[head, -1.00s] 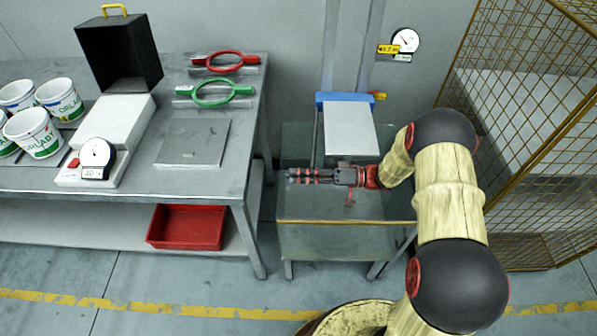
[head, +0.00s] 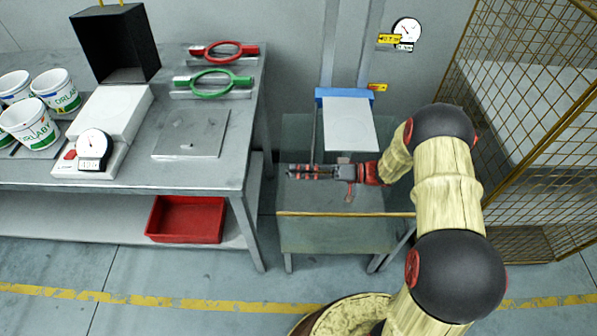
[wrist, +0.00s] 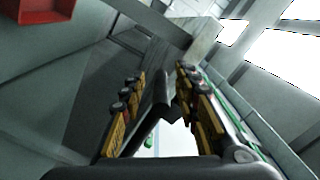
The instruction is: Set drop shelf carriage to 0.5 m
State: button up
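The drop shelf carriage, a blue block (head: 345,96) with a white plate (head: 349,126), sits on a grey vertical wall rail (head: 346,40). A thin dark rod (head: 314,130) hangs from its left side. My gripper (head: 300,171) is just below the white plate, fingers pointing left, across the rod's lower end.
A glass-sided bin (head: 345,235) stands under the carriage and my gripper. A grey workbench (head: 215,175) is close on the left, with a red tray (head: 186,219) on its lower shelf. A yellow mesh cage (head: 535,130) stands on the right.

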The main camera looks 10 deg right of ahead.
jog(key=shift+d, duration=0.1)
jog(key=s+d, duration=0.1)
jog(key=d, duration=0.6)
jog(key=shift+s, duration=0.2)
dwell(0.4)
jog(key=s+a+r+g+h+p, duration=0.2)
jog(key=s+a+r+g+h, duration=0.45)
jog(key=s+r, duration=0.45)
jog(key=s+d+r+m+t+h, duration=0.1)
jog(key=s+d+r+t+h, duration=0.1)
jog(key=s+r+t+h, duration=0.1)
jog(key=s+d+r+m+t+h+p, duration=0.1)
jog(key=s+d+r+m+t+h, duration=0.1)
jog(key=r, duration=0.6)
jog(key=s+d+r+m+t+h+p, duration=0.1)
jog(key=s+d+r+t+h, duration=0.2)
jog(key=s, duration=0.5)
notch_tip(320, 180, up, 3)
jog(key=d+h, duration=0.1)
jog(key=h, duration=0.2)
jog(key=shift+d+f+m+t, duration=0.15)
jog(key=shift+m+t, duration=0.15)
jog(key=shift+t, duration=0.05)
